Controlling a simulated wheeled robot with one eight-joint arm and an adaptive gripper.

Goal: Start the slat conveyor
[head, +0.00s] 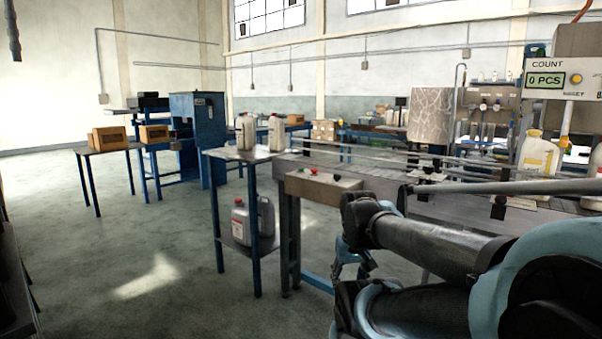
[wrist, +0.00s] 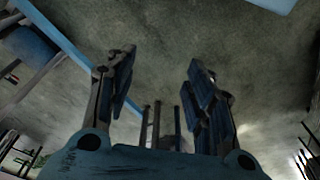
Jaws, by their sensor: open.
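The slat conveyor (head: 385,183) runs across the right half of the head view, partly hidden behind my arm. A tan control box (head: 322,188) sits at its near left end, with small red (head: 313,171) and green (head: 337,177) buttons on top. My arm reaches in from the lower right, to the right of the box. My gripper (wrist: 160,85) is open and empty in the wrist view, its two dark fingers well apart. In the head view my arm mostly hides it. Nothing shows it touching the box.
A two-tier table (head: 213,153) with white jugs (head: 245,132) stands left of the box. A counter sign (head: 558,79) reads 0 PCS above a large jug (head: 537,158) on the right. A left table (head: 95,151) holds cartons.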

